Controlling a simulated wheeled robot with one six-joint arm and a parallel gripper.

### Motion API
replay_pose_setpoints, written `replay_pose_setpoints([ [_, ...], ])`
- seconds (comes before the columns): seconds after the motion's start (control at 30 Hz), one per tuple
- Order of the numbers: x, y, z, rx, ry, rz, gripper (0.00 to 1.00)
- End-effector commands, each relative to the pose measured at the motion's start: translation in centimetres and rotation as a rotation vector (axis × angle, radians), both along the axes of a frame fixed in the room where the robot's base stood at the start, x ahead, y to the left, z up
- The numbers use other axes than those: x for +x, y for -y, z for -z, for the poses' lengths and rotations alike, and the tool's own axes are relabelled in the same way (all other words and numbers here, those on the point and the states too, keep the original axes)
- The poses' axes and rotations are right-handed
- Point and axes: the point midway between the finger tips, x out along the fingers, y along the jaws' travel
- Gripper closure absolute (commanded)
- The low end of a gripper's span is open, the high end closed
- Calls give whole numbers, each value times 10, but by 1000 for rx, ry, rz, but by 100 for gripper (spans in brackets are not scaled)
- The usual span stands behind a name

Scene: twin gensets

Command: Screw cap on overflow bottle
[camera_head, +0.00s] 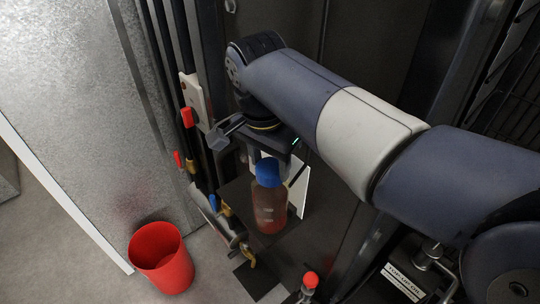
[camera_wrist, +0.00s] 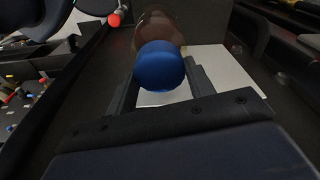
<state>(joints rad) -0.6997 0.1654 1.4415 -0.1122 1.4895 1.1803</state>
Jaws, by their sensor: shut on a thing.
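The overflow bottle (camera_head: 270,209) is translucent with reddish-brown contents and stands upright on a dark ledge. A blue cap (camera_head: 268,173) sits at its top. In the wrist view the blue cap (camera_wrist: 160,66) lies between the two fingers of my gripper (camera_wrist: 161,84), with the bottle (camera_wrist: 158,30) beyond it. My gripper (camera_head: 277,168) is shut on the cap, coming from above and behind. The thread between cap and bottle neck is hidden, so I cannot tell how tight the cap is.
A red bucket (camera_head: 161,259) stands on the floor at lower left. Red-handled and blue-handled valves and pipes run just left of the bottle. A white sheet (camera_head: 299,190) is behind the bottle. Dark cabinet panels stand close behind my arm.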

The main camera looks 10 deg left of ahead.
Motion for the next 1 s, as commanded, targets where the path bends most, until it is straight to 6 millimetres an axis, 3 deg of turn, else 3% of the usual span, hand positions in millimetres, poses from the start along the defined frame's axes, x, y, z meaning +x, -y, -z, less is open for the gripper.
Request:
replay_pose_setpoints([
  [0.13, 0, 0, 0, 0, 0, 86, 71],
  [0.5, 0, 0, 0, 1, 1, 116, 71],
  [0.8, 1, -1, 0, 0, 1, 414, 71],
  [1.0, 1, -1, 0, 0, 1, 498, 71],
])
